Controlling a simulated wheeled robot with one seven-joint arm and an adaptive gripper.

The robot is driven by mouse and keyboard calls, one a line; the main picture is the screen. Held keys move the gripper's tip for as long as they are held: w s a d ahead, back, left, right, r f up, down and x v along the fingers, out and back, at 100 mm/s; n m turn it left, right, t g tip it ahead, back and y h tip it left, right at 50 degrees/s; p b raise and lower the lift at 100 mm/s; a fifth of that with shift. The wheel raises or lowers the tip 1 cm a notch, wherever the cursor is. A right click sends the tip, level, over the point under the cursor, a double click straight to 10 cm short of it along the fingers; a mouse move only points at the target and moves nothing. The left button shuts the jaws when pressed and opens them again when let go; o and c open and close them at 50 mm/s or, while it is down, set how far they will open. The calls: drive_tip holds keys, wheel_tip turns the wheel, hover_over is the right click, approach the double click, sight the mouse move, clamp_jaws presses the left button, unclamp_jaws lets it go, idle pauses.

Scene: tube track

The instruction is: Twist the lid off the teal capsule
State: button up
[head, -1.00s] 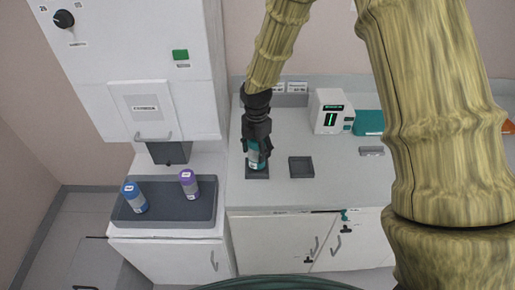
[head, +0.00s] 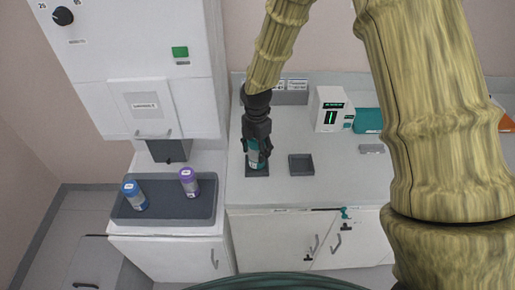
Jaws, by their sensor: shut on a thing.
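The teal capsule (head: 254,158) stands upright in a dark square holder (head: 257,172) on the grey counter. It has a pale body with teal showing on it. My gripper (head: 256,145) points down over it from above and is shut on its upper part. The fingers cover most of the lid, so I cannot tell whether the lid has turned or come loose.
An empty dark square holder (head: 301,164) sits just right of the capsule. A white device (head: 329,110) and a teal box (head: 367,121) stand farther right. At left, a grey tray (head: 165,212) holds a blue-lidded capsule (head: 134,195) and a purple-lidded capsule (head: 189,182).

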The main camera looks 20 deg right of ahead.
drive_tip(key=shift+f, duration=0.6)
idle(0.3)
drive_tip(key=n+p, duration=0.2)
drive_tip(key=n, duration=0.2)
drive_tip(key=shift+r+n+p, duration=0.15)
drive_tip(key=shift+n+p, duration=0.15)
drive_tip(key=n+p, duration=0.4)
drive_tip(key=n, duration=0.2)
drive_tip(key=shift+f+n, duration=0.2)
drive_tip(key=shift+n, duration=0.9)
drive_tip(key=n, duration=0.5)
drive_tip(key=shift+n, duration=0.4)
drive_tip(key=shift+r, duration=4.8)
